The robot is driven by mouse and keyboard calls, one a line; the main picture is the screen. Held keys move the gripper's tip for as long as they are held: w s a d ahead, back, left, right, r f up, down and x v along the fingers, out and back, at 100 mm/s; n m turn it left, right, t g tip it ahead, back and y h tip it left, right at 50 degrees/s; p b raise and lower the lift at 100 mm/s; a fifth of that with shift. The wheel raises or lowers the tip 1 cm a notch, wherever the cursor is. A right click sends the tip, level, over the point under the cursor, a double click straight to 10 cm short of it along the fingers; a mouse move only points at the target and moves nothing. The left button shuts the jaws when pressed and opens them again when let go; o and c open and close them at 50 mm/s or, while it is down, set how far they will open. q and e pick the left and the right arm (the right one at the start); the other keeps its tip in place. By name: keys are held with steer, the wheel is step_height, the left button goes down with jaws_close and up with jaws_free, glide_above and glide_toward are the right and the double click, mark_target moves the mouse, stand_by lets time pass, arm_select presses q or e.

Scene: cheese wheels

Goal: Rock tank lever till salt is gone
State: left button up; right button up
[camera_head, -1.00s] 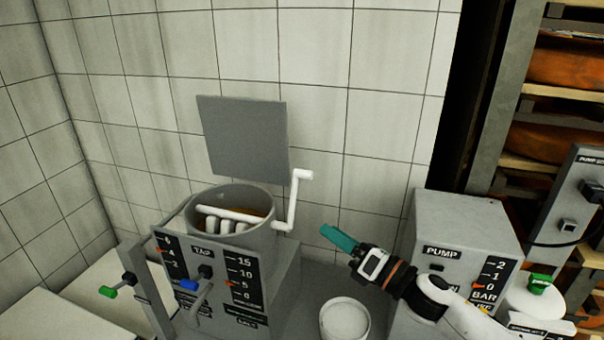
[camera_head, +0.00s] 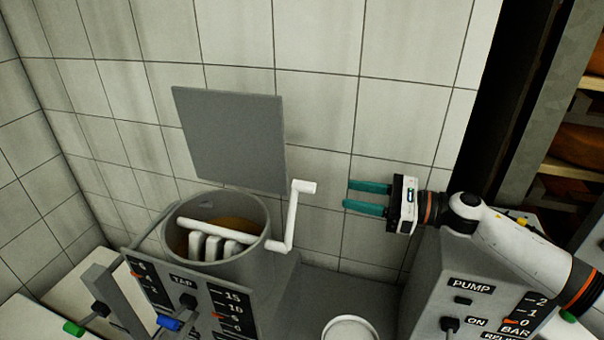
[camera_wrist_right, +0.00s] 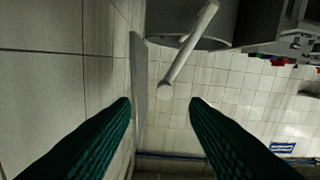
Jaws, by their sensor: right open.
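The grey round tank (camera_head: 232,262) stands at the left of the head view, its grey lid (camera_head: 230,140) raised behind it. Inside is a white stirrer bar with paddles (camera_head: 215,240) over a brownish content; I cannot make out any salt. The white crank lever (camera_head: 291,217) rises from the tank's right side, with its handle end pointing right. My right gripper (camera_head: 347,196) is open and empty, right of the lever handle and apart from it, fingers pointing left. In the right wrist view the lever (camera_wrist_right: 188,52) shows ahead between the open fingers. My left gripper is not in view.
A panel (camera_head: 200,305) with TAP markings, gauges and a blue-handled knob stands before the tank. A grey PUMP box (camera_head: 450,265) is below my right arm. A white round container (camera_head: 350,330) sits between. Shelves with orange wheels (camera_head: 575,160) stand far right. Tiled wall is close behind.

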steer(key=p, duration=0.2)
glide_toward(302, 186)
steer(key=x, duration=0.2)
steer(key=shift+w+a+r, duration=0.1)
steer(key=shift+w+a, duration=0.15)
steer(key=shift+w, duration=0.1)
steer(key=x, duration=0.2)
steer(key=p+x, duration=0.1)
steer(key=x, duration=0.1)
steer(key=p+x, duration=0.1)
steer(key=x, duration=0.1)
steer(key=shift+w+f, duration=0.25)
steer(key=shift+f, duration=0.05)
steer(key=shift+p+x, duration=0.3)
steer(key=shift+x, duration=0.45)
steer(key=shift+f, duration=0.15)
jaws_close()
